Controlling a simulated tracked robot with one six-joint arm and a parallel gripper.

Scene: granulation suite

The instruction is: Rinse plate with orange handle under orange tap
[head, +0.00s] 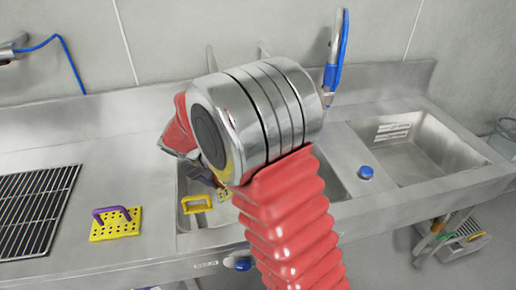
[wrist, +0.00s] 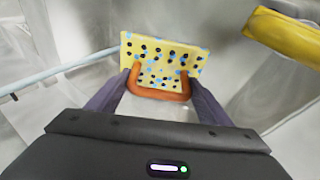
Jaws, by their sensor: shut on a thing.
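In the wrist view a yellow plate (wrist: 160,58) with dark holes and light blue spots is held by its orange handle (wrist: 160,94). My gripper (wrist: 160,88) is shut on that handle, one finger at each side. In the head view my arm covers most of the left sink basin. Part of my gripper (head: 202,176) shows low in that basin, and a bit of yellow plate (head: 224,193) shows beside it. I cannot make out an orange tap in either view; my arm hides the wall behind the left basin.
A yellow handle (head: 196,204) shows in the left basin; a yellow bar (wrist: 283,34) is close at the wrist view's upper right. A purple-handled yellow plate (head: 117,222) lies on the counter beside a black rack (head: 35,210). A blue tap (head: 338,50) stands right; the right basin (head: 420,150) looks empty.

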